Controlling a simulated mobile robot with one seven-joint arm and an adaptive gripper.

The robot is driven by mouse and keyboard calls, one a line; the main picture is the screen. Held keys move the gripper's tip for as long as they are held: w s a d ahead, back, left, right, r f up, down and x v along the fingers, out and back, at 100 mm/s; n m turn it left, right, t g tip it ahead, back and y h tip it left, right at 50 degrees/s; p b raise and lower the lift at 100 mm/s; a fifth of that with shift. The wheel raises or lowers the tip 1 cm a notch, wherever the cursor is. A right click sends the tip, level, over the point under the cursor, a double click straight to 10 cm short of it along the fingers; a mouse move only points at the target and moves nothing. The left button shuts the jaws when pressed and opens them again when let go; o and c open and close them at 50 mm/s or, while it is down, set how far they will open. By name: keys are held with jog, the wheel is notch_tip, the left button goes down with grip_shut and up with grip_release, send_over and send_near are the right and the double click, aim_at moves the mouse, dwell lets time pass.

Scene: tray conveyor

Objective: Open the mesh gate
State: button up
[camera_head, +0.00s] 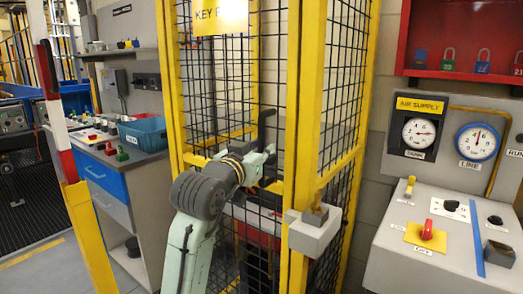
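The mesh gate (219,95) is a black wire grid in a yellow frame, with a yellow sign (221,16) reading "KEY" near its top. It looks closed against the yellow post (304,110). A dark upright, handle-like piece (266,124) stands out in front of the mesh near that post. My pale green arm reaches up from below, and my gripper (268,165) is at the gate, just below this dark piece. My wrist hides the fingertips, so I cannot tell whether they touch or grip it.
At right are a grey air supply panel (424,232) and a red padlock board (465,65). At left stand a workbench (110,180) with a blue bin (143,133) and a red, white and yellow barrier post (66,150).

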grip_shut()
dwell(0.5)
